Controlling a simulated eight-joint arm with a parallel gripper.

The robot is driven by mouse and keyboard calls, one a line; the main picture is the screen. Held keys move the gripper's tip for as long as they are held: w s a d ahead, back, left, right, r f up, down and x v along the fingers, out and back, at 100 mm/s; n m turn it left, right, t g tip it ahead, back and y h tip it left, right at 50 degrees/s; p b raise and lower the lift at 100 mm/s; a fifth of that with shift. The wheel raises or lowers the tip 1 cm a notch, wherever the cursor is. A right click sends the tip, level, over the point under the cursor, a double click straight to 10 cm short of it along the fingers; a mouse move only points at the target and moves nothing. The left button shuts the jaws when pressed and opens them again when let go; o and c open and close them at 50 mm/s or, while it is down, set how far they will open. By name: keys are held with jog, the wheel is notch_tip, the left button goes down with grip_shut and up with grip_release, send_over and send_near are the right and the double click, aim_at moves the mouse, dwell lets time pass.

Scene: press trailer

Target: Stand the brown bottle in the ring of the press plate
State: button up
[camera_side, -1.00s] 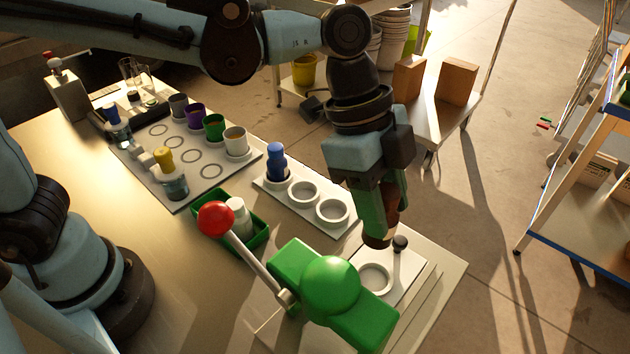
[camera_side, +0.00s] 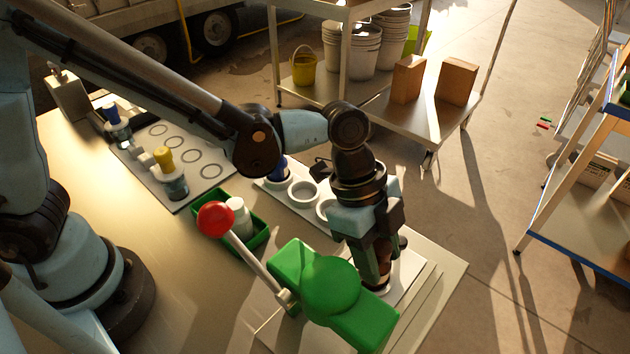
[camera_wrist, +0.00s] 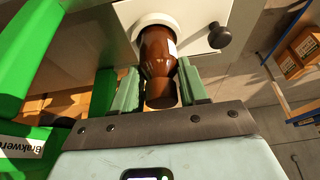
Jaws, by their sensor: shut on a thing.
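The brown bottle (camera_wrist: 158,50) is between the two fingers of my gripper (camera_wrist: 158,88), which is shut on it. In the side view my gripper (camera_side: 374,258) points down over the press plate (camera_side: 408,278), and a little of the bottle (camera_side: 382,279) shows below the fingers. The bottle looks upright. In the wrist view the white ring (camera_wrist: 150,18) shows around the bottle's far end. The bottle's base is hidden, so I cannot tell whether it rests on the plate. The green press (camera_side: 330,288) stands close to the left of my gripper.
A red-balled lever (camera_side: 216,218) sticks out from the press. A black knob (camera_wrist: 219,35) stands on the plate beside the bottle. A holder strip with white rings (camera_side: 302,192) lies behind, partly hidden by my arm. A green tray (camera_side: 262,233) holds a white bottle (camera_side: 239,215).

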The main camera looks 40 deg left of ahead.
jog(key=shift+f, duration=0.15)
jog(key=o, duration=1.1)
jog(key=shift+o, duration=0.2)
jog(key=v, duration=1.2)
jog(key=s+a+f+n+t+y, duration=0.1)
jog(key=a+n+t+y, duration=0.1)
jog(key=a+n, duration=0.7)
jog(key=a+f+n+t+y, duration=0.1)
jog(key=a+n+t+y, duration=0.1)
jog(key=a+n+t, duration=0.3)
jog(key=a+n, duration=0.4)
jog(key=a, duration=0.6)
jog(key=shift+s+a+f, duration=0.25)
jog(key=shift+s+f, duration=0.1)
